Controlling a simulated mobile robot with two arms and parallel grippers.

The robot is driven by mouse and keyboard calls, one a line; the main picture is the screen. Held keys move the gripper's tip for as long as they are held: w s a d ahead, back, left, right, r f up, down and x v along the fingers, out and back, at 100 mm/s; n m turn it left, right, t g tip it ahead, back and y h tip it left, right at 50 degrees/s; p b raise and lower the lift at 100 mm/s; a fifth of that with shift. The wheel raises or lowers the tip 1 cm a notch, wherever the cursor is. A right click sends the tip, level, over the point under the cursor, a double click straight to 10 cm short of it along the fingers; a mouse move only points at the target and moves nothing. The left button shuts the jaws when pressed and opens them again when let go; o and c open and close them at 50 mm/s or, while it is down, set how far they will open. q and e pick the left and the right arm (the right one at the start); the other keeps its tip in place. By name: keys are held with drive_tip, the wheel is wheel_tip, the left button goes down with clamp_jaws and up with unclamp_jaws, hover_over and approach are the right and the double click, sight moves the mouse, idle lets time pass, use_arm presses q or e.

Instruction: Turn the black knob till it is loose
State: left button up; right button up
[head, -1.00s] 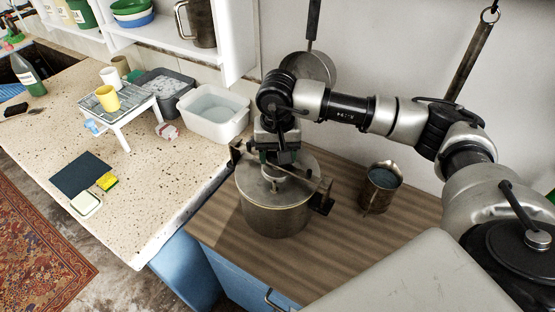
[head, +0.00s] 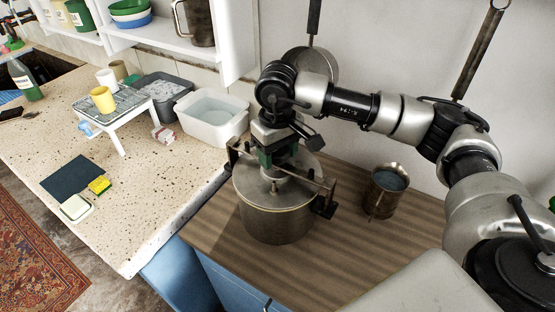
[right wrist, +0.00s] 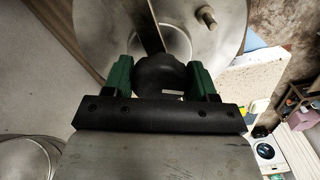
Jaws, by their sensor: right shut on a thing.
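A metal pot (head: 275,218) with a flat lid stands on the wooden worktop, with a clamp bar (head: 314,184) across its lid. My right gripper (head: 279,160) reaches down over the middle of the lid from above. In the right wrist view, the black knob (right wrist: 160,74) sits between its two green fingers, which are shut on it. The bar (right wrist: 152,28) and the lid (right wrist: 205,50) show beyond the knob. In the head view the gripper hides the knob. My left gripper is not in view.
A metal jug (head: 385,190) stands right of the pot. On the speckled counter (head: 135,205) are a white basin (head: 213,137), a grey tub (head: 165,86), a small white rack (head: 145,112) with cups, and a sponge (head: 100,184). A pan (head: 323,66) hangs behind my arm.

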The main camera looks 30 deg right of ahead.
drive_tip(key=n+b, duration=0.2)
drive_tip(key=n, duration=0.1)
drive_tip(key=shift+f, duration=0.1)
drive_tip(key=shift+n, duration=0.4)
drive_tip(key=o, duration=0.7)
drive_tip(key=shift+o, duration=0.2)
